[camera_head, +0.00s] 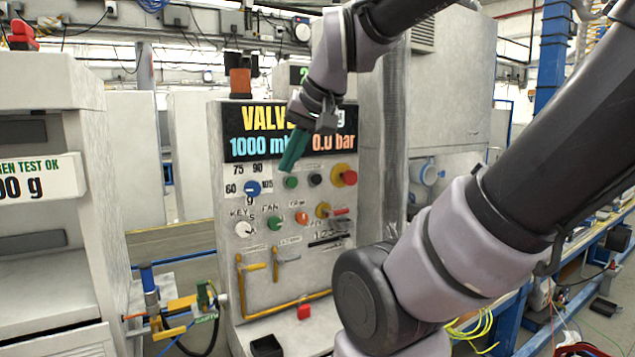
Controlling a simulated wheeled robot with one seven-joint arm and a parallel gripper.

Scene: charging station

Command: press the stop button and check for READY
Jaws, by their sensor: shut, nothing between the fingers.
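The control panel (226,290) stands upright in the middle of the view. A green button (291,182), a black button (315,180) and a red mushroom button on a yellow base (348,177) sit in a row; no label shows which is the stop button. My gripper (292,155) is shut and empty, its green fingers pointing down in front of the panel, just above the green button in the picture. Whether it touches the panel cannot be told. The display (250,147) reads "VALV", "1000 ml" and "0.0 bar"; my gripper and wrist hide part of it. No READY shows.
A blue dial (252,188), a white key knob (243,229), smaller green (274,223) and red (302,218) buttons and yellow handles (254,266) crowd the panel. A grey cabinet (90,240) stands at left. My arm covers much of the right side.

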